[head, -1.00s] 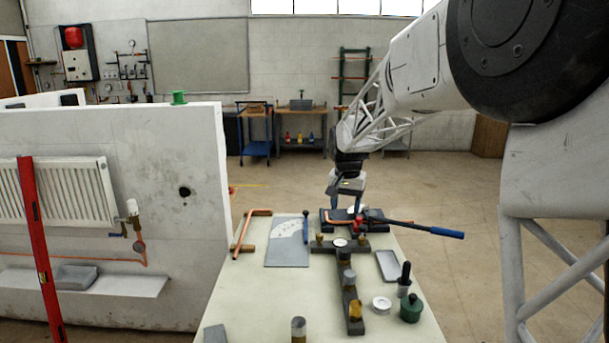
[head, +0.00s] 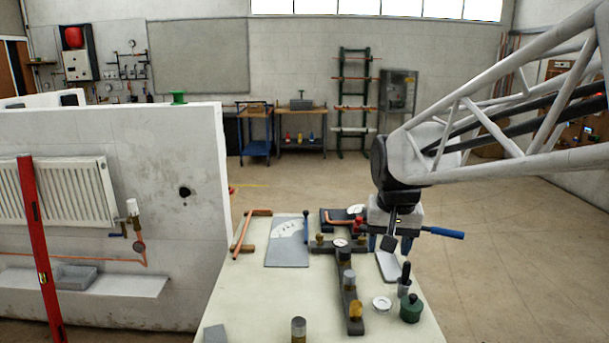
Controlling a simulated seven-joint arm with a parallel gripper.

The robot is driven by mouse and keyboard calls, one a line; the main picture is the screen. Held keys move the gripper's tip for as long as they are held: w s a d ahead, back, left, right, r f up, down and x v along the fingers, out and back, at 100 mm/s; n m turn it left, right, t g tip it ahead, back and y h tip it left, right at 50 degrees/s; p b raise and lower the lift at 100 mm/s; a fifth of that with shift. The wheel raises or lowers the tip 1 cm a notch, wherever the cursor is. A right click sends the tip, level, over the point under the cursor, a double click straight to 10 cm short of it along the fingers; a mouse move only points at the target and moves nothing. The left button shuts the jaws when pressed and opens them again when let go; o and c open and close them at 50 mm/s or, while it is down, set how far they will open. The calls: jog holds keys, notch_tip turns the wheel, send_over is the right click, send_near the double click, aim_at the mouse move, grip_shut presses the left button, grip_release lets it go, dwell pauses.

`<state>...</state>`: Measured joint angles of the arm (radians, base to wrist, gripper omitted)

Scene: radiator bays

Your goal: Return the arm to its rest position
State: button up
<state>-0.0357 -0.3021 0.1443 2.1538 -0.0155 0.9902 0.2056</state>
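My gripper (head: 390,244) hangs fingers down above the right side of the workbench (head: 255,300), over the grey tray. Its two fingers stand apart. A dark block shows between them, and I cannot tell whether it is part of the gripper; I see nothing clearly held. My arm (head: 500,130) reaches in from the right edge. The gripper covers part of the pipe bender behind it; the bender's blue handle end (head: 446,233) sticks out to the right.
The bench holds a dark pipe manifold (head: 347,280), a grey tray (head: 385,262), a green pot (head: 411,308), a white tape roll (head: 382,303), a grey plate (head: 287,252) and copper pipe (head: 240,235). A wall with a radiator (head: 75,190) stands left. Floor at right is clear.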

jog(key=s+d+f, duration=0.1)
jog(key=s+f, duration=0.2)
jog(key=s, duration=0.7)
jog(key=s+d+f+n, duration=0.1)
jog(key=s+f, duration=0.2)
jog(key=s, duration=0.8)
jog(key=shift+s+n+t, duration=0.25)
jog(key=shift+n+t, duration=0.05)
jog(key=shift+t, duration=0.1)
